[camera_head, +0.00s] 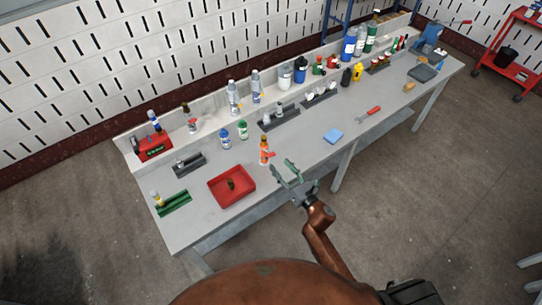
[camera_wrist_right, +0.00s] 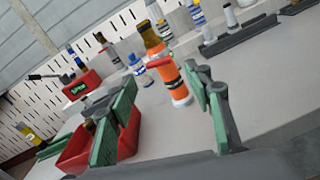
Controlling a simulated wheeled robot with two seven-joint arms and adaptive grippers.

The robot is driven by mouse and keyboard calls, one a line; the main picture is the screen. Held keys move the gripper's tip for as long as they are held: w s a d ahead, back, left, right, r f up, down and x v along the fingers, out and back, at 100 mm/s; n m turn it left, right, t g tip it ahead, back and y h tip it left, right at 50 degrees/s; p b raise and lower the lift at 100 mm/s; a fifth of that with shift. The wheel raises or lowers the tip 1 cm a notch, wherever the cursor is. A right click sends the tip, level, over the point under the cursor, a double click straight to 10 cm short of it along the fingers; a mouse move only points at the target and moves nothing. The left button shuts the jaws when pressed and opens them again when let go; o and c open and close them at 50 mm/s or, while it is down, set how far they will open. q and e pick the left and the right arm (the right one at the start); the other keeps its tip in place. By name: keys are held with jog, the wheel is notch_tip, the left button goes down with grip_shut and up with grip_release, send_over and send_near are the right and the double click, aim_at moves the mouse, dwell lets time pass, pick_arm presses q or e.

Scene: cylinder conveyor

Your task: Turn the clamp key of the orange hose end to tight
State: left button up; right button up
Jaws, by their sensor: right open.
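The orange hose end (camera_head: 264,154) stands upright on the grey workbench (camera_head: 305,140), near its front edge. In the right wrist view the orange hose end (camera_wrist_right: 174,86) has a brown upper part, a dark band and a small red key (camera_wrist_right: 159,62) sticking out to the left. My right gripper (camera_head: 282,169) is open and empty, with green-padded fingers pointing at the hose end from the front right. In the wrist view the hose end shows beyond and between the fingers, seemingly apart from both. My left gripper is out of view.
A red tray (camera_head: 231,200) with a brown item stands left of the hose end. Blue and green-capped bottles (camera_head: 242,130) stand behind it. A blue sponge (camera_head: 333,136) and a red-handled tool (camera_head: 370,113) lie to the right. Bench space between the hose end and sponge is clear.

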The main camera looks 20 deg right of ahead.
aim_at(272, 156)
jog(key=x, duration=0.7)
jog(key=shift+w+a, duration=0.2)
jog(key=shift+w, duration=0.1)
jog(key=c, duration=1.2)
